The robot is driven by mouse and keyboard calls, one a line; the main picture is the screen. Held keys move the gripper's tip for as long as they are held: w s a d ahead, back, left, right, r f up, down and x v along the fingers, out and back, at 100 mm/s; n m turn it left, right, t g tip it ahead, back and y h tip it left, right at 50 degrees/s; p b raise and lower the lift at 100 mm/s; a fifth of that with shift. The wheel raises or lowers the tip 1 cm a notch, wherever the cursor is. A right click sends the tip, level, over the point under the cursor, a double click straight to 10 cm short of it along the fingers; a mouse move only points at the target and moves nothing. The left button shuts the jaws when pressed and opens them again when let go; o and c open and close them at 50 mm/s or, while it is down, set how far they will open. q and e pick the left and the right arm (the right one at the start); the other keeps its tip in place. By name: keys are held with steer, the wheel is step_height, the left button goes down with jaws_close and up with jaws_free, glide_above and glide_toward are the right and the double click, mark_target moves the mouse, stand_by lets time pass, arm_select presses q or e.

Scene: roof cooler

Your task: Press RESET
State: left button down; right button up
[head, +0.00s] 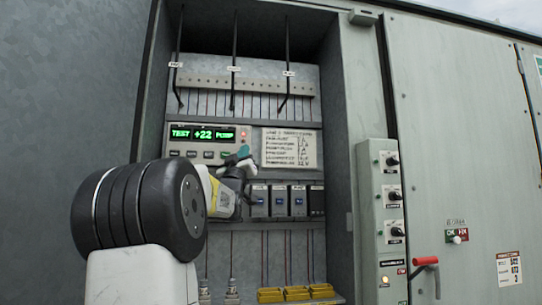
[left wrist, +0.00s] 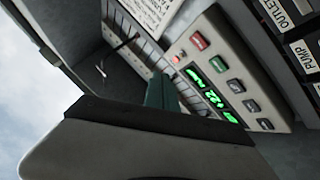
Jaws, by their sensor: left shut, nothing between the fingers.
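The controller (head: 180,141) has a green-lit display (head: 205,134) reading TEST +22 PUMP and a row of small buttons under it. In the left wrist view the row shows a red button (left wrist: 199,41) at the end nearest the label card, a green button (left wrist: 218,64) beside it, and dark ones further along. Their lettering is too small to read, so I cannot tell which is RESET. My left gripper (head: 240,157) is shut and empty in front of the row's right end, hiding it in the head view. Its teal fingers (left wrist: 160,92) appear beside the controller; contact is unclear.
A handwritten card (head: 289,148) is right of the controller. Breakers (head: 298,200) sit below, and yellow terminal blocks (head: 296,293) at the bottom. The cabinet frame (head: 340,110) bounds the recess. A switch panel (head: 379,225) and red handle (head: 427,261) lie right.

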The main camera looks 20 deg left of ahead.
arm_select(q)
steer(key=shift+w, duration=0.1)
stand_by(0.3)
steer(key=w+a, duration=0.4)
steer(key=w, duration=0.3)
steer(key=shift+w+a, duration=0.15)
steer(key=shift+a, duration=0.15)
steer(key=shift+w, duration=0.1)
stand_by(1.8)
steer(key=shift+w+a, duration=0.4)
steer(key=shift+w, duration=0.2)
stand_by(0.6)
steer(key=shift+s, duration=0.15)
steer(key=shift+s+d, duration=0.4)
steer(key=shift+s, duration=0.15)
